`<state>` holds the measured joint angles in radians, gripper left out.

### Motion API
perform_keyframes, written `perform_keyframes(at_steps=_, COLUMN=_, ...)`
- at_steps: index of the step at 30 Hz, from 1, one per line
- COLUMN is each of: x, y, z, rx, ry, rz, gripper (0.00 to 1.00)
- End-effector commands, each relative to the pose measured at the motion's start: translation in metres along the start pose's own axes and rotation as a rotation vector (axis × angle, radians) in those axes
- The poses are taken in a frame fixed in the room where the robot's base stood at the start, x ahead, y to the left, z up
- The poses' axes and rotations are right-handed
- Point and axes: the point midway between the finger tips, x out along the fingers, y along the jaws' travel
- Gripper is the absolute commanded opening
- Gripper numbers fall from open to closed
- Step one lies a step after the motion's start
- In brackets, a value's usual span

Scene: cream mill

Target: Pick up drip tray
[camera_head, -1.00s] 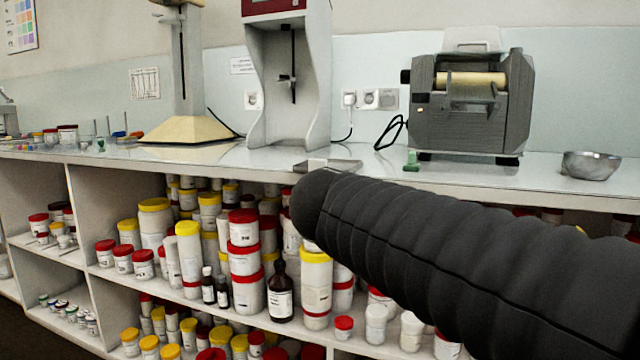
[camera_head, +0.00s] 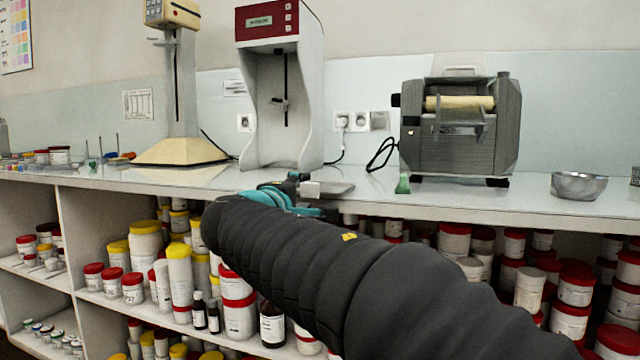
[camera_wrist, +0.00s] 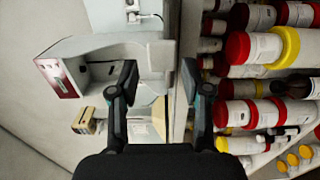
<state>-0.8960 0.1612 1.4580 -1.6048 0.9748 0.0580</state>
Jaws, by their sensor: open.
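A flat grey metal piece with a pale block at its left end, which looks like the drip tray (camera_head: 338,188), lies at the counter's front edge in the head view. My gripper (camera_head: 303,184) is at its left end, partly hidden behind my dark arm. I cannot tell whether it touches the tray. In the wrist view my gripper (camera_wrist: 158,68) has its two fingers wide apart, with the counter edge between them and nothing clearly held. I cannot make out the tray surely there.
The counter (camera_head: 450,196) carries a tall white device (camera_head: 313,100) behind the tray, a stand with a cream base (camera_head: 180,151), a grey roller machine (camera_head: 455,130), a small green object (camera_head: 403,184) and a metal bowl (camera_head: 578,186). Shelves below hold many jars (camera_head: 240,318).

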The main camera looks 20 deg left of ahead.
Motion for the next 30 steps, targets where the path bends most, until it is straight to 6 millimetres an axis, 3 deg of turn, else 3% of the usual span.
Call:
perform_keyframes(at_steps=9, x=0.032, y=0.000, z=0.001, rx=0.001, ry=-0.002, rz=0.000, gripper=0.48)
perform_keyframes(at_steps=23, x=0.039, y=0.000, z=0.000, rx=0.001, ry=0.000, rz=-0.001, gripper=0.48)
perform_keyframes(at_steps=30, x=0.039, y=0.000, z=0.000, rx=0.001, ry=0.000, rz=-0.001, gripper=0.18)
